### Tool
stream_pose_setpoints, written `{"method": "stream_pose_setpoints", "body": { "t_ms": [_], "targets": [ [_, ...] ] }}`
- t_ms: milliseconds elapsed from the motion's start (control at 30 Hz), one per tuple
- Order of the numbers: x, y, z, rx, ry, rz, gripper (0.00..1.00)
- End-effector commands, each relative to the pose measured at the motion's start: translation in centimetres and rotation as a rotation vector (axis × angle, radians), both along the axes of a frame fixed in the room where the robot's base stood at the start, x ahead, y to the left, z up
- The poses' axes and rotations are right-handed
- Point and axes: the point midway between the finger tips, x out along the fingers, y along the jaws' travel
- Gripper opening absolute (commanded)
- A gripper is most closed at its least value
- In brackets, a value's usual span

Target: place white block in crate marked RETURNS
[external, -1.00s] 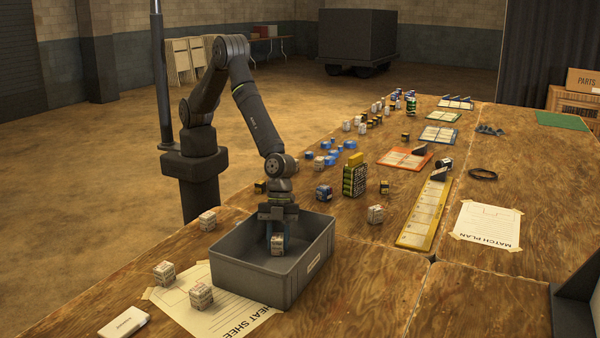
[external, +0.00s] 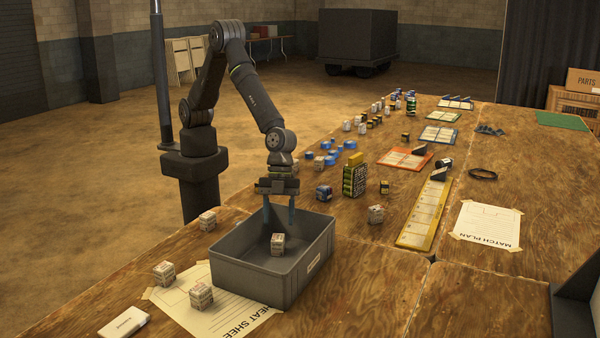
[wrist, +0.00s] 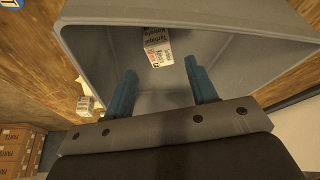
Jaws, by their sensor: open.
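A white block with printed sides (external: 278,244) is inside the grey crate (external: 236,271), apart from my gripper. It also shows in the wrist view (wrist: 157,45), lying in the crate (wrist: 95,40) beyond my fingertips. The crate has a small pale label on its right side; its text is too small to read. My gripper (external: 279,222) is open and empty, its blue fingers above the far part of the crate. The wrist view shows both fingers (wrist: 165,78) spread, with nothing between them.
Other white blocks stand left of the crate (external: 207,220), in front of it (external: 201,296) and to its right (external: 376,214). A paper sheet (external: 236,315) lies partly under the crate. A yellow-topped dark box (external: 354,178) and several small blocks stand behind.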

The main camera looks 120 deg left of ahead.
Motion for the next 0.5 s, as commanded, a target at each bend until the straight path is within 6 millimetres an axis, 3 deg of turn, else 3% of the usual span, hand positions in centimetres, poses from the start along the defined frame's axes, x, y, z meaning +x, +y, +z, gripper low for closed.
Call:
{"method": "stream_pose_setpoints", "body": {
  "t_ms": [200,500],
  "targets": [
    [-0.5,1.2,3.3,-0.001,0.000,0.000,0.52],
    [-0.8,1.8,4.6,0.000,0.002,0.001,0.52]
  ]
}}
